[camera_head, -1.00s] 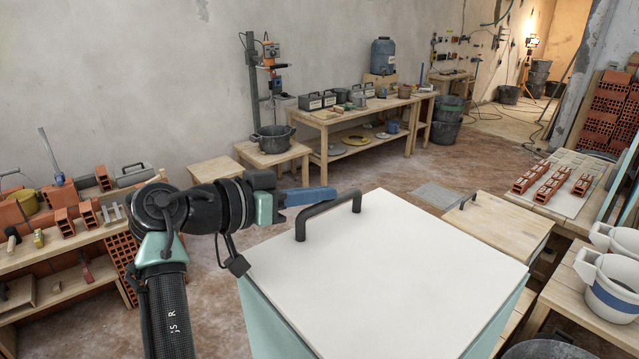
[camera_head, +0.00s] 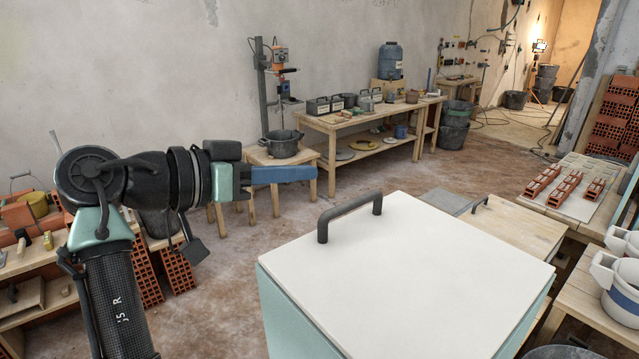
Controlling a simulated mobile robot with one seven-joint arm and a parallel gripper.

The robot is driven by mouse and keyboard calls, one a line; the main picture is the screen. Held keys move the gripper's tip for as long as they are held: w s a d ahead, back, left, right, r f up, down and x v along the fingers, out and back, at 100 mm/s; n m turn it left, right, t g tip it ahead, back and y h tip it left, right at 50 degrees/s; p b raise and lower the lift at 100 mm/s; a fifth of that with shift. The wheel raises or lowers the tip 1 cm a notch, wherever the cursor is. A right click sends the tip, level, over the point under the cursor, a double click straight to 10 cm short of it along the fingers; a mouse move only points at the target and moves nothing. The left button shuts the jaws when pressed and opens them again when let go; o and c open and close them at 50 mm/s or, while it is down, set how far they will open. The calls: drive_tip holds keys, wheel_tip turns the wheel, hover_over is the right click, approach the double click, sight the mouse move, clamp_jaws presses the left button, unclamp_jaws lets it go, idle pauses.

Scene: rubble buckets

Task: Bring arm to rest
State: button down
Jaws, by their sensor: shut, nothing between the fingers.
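My gripper (camera_head: 312,173) is at the end of my arm, left of the picture's middle, pointing right. Its blue fingers are together with nothing between them. The forearm stands up from the bottom left edge and the wrist lies nearly level. The gripper is in the air, in front of a small wooden stool with a dark bucket (camera_head: 281,145) on it. The gripper looks apart from everything around it.
A white-topped box (camera_head: 430,270) with a dark handle (camera_head: 349,213) fills the lower middle. A brick-laden bench (camera_head: 30,262) stands at left. A long workbench (camera_head: 375,116) runs along the back wall. White buckets (camera_head: 622,285) stand at right. Open floor (camera_head: 425,175) lies between.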

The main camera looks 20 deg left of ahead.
drive_tip(key=d+r+n+t+y, duration=0.3)
drive_tip(key=d+r+t+y, duration=0.35)
drive_tip(key=d+r, duration=0.2)
drive_tip(key=s+d+r+n+t+y, duration=0.1)
drive_tip(key=s+d+r+t, duration=0.2)
drive_tip(key=s+r, duration=0.3)
drive_tip(key=s+d+r+n+t+y, duration=0.1)
drive_tip(key=s+r+t, duration=0.4)
drive_tip(key=s, duration=0.5)
drive_tip(key=d+r+y, duration=0.1)
drive_tip(key=d+r, duration=0.1)
drive_tip(key=shift+s+d+t, duration=0.2)
drive_tip(key=shift+d+t, duration=0.1)
drive_tip(key=shift+t, duration=0.05)
